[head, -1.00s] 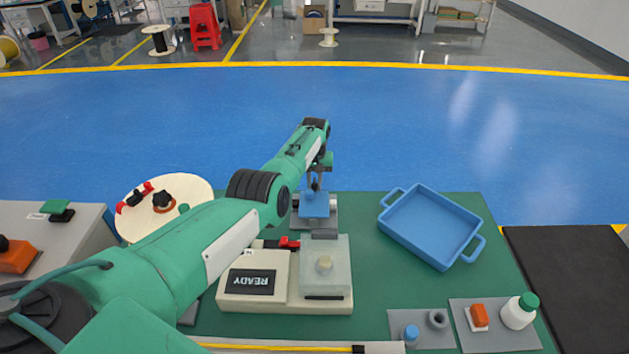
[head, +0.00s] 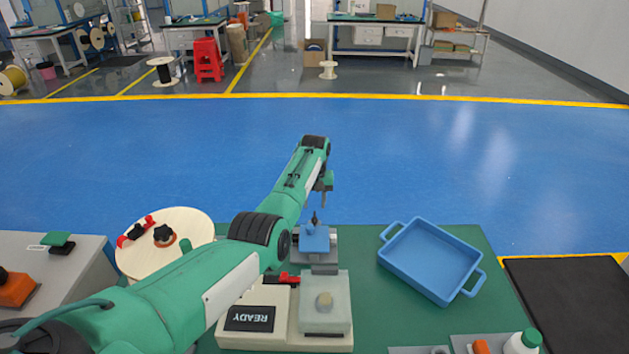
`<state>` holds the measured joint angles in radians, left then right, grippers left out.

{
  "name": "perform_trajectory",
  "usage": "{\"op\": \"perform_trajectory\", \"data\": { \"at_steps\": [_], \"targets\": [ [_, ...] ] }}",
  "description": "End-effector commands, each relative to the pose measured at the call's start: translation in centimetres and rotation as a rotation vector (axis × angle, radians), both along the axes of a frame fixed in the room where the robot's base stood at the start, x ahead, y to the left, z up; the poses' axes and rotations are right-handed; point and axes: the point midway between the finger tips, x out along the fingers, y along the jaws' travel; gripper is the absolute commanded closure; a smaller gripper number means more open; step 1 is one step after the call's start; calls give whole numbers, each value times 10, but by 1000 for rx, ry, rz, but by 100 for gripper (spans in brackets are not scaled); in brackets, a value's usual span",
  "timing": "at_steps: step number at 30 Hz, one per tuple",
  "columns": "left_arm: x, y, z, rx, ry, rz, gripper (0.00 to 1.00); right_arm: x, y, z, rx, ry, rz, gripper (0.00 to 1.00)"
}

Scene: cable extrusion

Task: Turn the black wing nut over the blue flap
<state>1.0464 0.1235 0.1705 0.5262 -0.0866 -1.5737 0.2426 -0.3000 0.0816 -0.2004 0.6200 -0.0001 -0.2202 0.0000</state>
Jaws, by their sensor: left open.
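The blue flap (head: 314,240) sits on a small grey fixture on the green work surface, beyond the white READY box. The black wing nut (head: 314,219) stands small and upright just above the flap. My left gripper (head: 323,199) points down a little above the wing nut and slightly to its right, apart from it. It is open and holds nothing visible; its fingers are small and partly overlap one another in this view. My right gripper is not in view.
The READY box (head: 249,319) with a translucent block stands in front of the fixture. A blue tray (head: 473,289) lies to the right. A round cream disc (head: 190,222) with a black knob is at the left. Green surface is clear between box and tray.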

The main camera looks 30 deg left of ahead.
Motion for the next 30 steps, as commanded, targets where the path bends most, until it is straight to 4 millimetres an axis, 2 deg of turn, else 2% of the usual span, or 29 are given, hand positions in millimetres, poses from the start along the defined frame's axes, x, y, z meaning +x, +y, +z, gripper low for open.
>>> {"op": "perform_trajectory", "data": {
  "at_steps": [1, 6, 12, 18, 30],
  "targets": [
    [1, 0, 12, 1, -5, 0, 60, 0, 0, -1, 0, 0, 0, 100],
    [1, 0, 46, 0, -4, 0, 60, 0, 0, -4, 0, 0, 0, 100],
    [0, 0, 71, 0, -1, 0, 60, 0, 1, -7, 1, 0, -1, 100],
    [0, 0, 79, 0, -1, 0, 60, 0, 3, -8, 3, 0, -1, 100],
    [0, 0, 78, 0, -1, 0, 60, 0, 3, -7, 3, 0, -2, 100]
  ]
}}
